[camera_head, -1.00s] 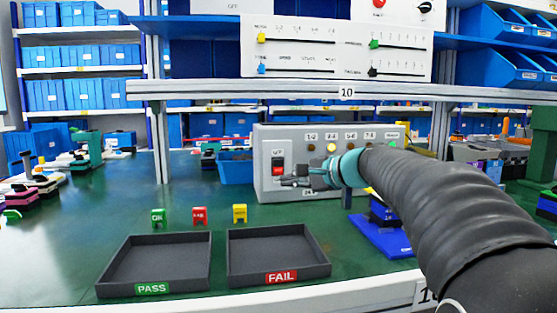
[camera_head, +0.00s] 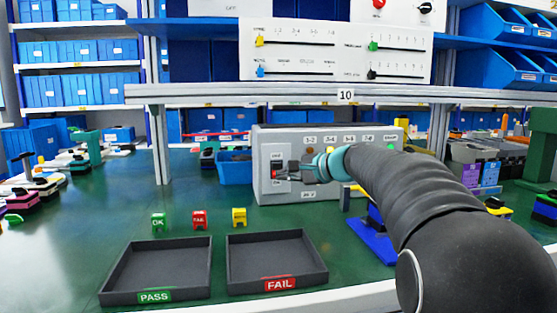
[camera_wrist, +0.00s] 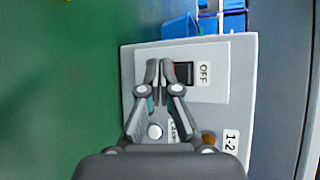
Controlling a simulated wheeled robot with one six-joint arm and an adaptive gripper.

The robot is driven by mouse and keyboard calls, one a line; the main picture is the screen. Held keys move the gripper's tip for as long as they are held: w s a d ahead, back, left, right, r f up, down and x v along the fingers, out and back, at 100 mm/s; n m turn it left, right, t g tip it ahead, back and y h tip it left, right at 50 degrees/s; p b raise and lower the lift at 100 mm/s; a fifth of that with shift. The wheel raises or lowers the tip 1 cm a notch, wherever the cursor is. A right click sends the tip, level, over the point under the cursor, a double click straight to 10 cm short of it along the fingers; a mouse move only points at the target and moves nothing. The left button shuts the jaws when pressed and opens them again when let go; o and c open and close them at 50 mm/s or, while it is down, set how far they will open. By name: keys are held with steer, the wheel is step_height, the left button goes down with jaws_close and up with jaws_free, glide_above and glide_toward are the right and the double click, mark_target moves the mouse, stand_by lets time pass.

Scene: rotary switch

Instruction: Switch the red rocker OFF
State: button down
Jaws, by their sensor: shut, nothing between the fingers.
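The rocker switch (camera_wrist: 184,72) sits on a white plate at the left of a grey switch box (camera_head: 262,185). In the wrist view its dark end beside the OFF label (camera_wrist: 204,73) shows; my fingers hide the other end. A little red shows at its lower part in the head view. My gripper (camera_wrist: 158,68) is shut and empty, its tips over or against the rocker's end away from OFF. I cannot tell whether they touch it or which way the rocker is tilted.
The box has a row of labelled lamps, one lit green (camera_head: 391,147) at right. PASS tray (camera_head: 154,296) and FAIL tray (camera_head: 280,283) lie in front, with small OK, FAIL and yellow tags behind them. A blue bin (camera_head: 234,170) stands left of the box. A shelf rail runs above.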

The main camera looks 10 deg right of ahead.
steer(key=shift+w+r+p, duration=0.2)
steer(key=shift+w+p, duration=0.35)
steer(key=shift+w, duration=1)
steer(key=shift+w, duration=0.1)
steer(key=shift+w, duration=0.3)
steer(key=shift+w+r+p, duration=0.1)
steer(key=shift+w+p, duration=0.2)
steer(key=shift+p, duration=0.05)
stand_by(0.9)
steer(key=shift+s+b, duration=0.6)
steer(key=shift+s, duration=0.15)
